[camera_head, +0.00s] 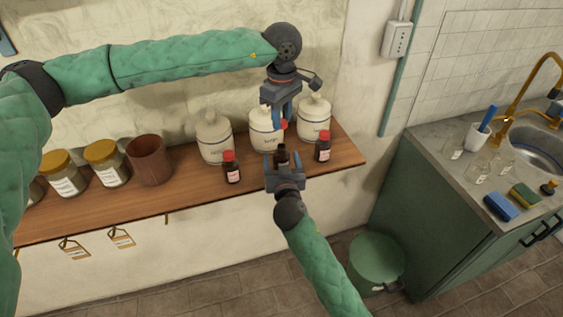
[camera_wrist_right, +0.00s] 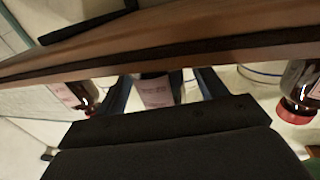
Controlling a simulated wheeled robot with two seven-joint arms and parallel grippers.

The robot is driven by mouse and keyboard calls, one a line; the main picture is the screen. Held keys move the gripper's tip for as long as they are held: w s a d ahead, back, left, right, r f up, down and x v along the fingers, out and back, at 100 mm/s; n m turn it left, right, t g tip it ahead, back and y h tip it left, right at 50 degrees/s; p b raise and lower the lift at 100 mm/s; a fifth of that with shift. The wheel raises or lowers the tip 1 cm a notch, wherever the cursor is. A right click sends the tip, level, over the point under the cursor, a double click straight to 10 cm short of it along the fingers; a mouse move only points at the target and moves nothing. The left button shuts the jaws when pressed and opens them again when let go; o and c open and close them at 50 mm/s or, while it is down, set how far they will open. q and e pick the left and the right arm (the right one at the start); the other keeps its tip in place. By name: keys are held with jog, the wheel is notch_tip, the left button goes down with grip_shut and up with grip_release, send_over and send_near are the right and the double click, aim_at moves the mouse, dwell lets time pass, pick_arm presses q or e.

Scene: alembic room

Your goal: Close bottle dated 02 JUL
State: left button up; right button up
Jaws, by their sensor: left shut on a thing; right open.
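Three small dark bottles with pale labels stand in a row near the shelf's front. The left bottle (camera_head: 231,168) and right bottle (camera_head: 322,148) wear red caps. The middle bottle (camera_head: 281,154) shows a dark top without a cap; its label (camera_wrist_right: 155,91) shows in the right wrist view. I cannot read the dates. My left gripper (camera_head: 284,122) is above the middle bottle, shut on a small red cap (camera_head: 284,125), mostly hidden by the fingers. My right gripper (camera_head: 283,160) is open at the middle bottle, with a finger on each side of it; contact cannot be told.
Three lidded cream jars (camera_head: 214,137) stand close behind the bottles. A brown cup (camera_head: 149,160) and yellow-lidded jars (camera_head: 106,163) stand left on the wooden shelf (camera_head: 190,195). A sink counter (camera_head: 440,150) is at right, a green bin (camera_head: 376,262) below.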

jog(key=shift+w, duration=0.15)
jog(key=c, duration=1.5)
pick_arm(q)
send_over(281, 145)
jog(key=shift+s+f, duration=0.1)
jog(key=shift+f, duration=2.35)
jog(key=shift+f, duration=0.1)
jog(key=shift+f, duration=0.8)
jog(key=shift+f, duration=0.55)
pick_arm(e)
grip_shut()
